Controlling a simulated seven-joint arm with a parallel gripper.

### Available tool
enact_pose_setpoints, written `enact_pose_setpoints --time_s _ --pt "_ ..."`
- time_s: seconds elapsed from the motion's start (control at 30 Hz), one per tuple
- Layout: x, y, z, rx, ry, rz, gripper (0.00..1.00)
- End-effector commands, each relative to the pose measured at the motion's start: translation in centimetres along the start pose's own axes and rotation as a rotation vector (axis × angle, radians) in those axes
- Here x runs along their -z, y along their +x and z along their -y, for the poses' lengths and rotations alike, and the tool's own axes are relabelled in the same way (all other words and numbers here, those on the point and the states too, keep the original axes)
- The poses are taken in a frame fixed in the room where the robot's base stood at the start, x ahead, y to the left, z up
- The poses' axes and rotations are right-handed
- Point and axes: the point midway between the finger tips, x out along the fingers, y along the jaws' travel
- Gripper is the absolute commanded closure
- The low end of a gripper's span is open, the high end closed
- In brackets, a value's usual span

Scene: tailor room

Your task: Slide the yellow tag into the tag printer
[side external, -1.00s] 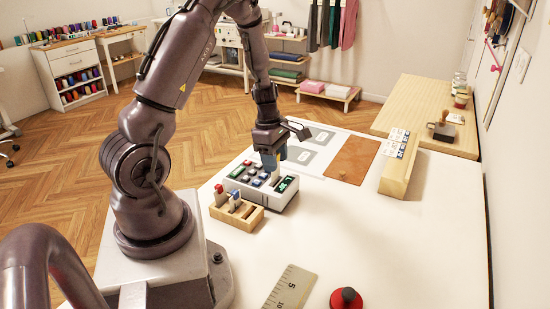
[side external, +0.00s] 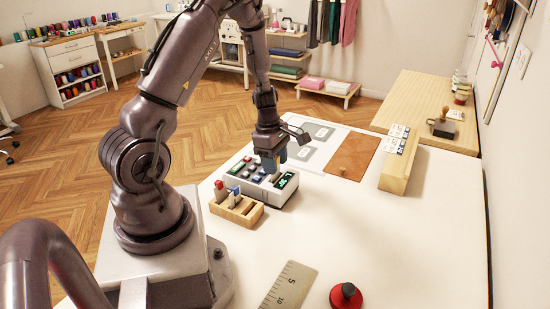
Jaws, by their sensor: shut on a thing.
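The device with rows of buttons and a green lit display, which looks like the tag printer (side external: 287,181), sits at the left side of the white table. My gripper (side external: 269,165) points down over the printer's far side, its blue fingers close above or touching it; I cannot tell which. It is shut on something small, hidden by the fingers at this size. I cannot make out the yellow tag in this view. A wooden slotted rack (side external: 247,216) stands just in front of the printer, with a red-topped piece (side external: 220,187) and a blue-topped piece (side external: 235,192) in it.
A steel ruler (side external: 290,287) and a red round object with a dark knob (side external: 346,296) lie at the near edge. A brown leather sheet (side external: 352,157) and a wooden block with white pieces (side external: 396,172) lie farther back. The table's middle and right are clear.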

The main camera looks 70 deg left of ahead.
Motion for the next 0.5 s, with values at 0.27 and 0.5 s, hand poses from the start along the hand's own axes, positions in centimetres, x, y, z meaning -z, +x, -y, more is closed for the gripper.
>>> enact_pose_setpoints --time_s 0.27,0.5 --pt "0.2 0.8 0.0 0.0 -0.001 0.0 0.76" --pt "0.2 1.6 0.0 0.0 0.0 0.0 0.76"
